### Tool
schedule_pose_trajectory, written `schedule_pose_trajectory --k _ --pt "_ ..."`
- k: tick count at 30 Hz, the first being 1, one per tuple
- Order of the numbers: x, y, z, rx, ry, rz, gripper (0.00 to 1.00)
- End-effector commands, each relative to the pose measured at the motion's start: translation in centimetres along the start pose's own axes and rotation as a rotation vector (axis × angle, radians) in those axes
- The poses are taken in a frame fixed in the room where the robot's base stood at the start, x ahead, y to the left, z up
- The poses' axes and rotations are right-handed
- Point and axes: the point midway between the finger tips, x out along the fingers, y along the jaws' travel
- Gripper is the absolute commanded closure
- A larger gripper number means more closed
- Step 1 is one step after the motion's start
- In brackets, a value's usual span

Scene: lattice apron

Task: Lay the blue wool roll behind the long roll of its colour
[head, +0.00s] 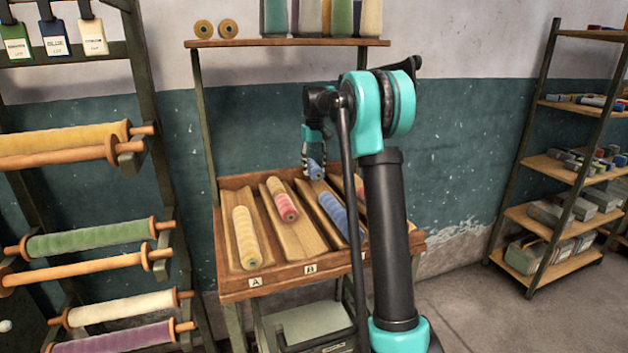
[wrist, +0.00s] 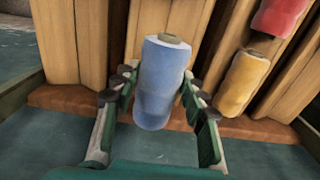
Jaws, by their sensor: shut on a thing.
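My gripper (head: 314,174) is shut on the blue wool roll (head: 317,167), above the rear part of the grooved wooden rack. In the wrist view the fingers (wrist: 160,97) press on both sides of the blue roll (wrist: 164,75), whose pale core end shows at the top. The long blue roll (head: 336,212) lies in a sloping groove of the rack (head: 282,284), in front of and below the held roll. It does not show in the wrist view. Whether the held roll touches the rack cannot be told.
A long yellow roll (head: 245,238) lies in the groove marked A. The groove marked B holds a yellow roll (wrist: 243,82) and a red roll (wrist: 285,15). Another reddish roll (head: 359,185) is partly behind my arm. A shelf (head: 290,42) stands above the rack.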

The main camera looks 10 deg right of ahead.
Motion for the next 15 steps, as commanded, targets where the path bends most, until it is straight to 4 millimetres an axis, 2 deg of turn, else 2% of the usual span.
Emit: schedule_pose_trajectory --k 5,11,15 --pt "1.3 0.0 0.0 0.000 0.000 0.000 0.89" --pt "4.0 0.0 0.0 0.000 0.000 0.000 0.89" --pt "4.5 0.0 0.0 0.000 0.000 0.000 0.89"
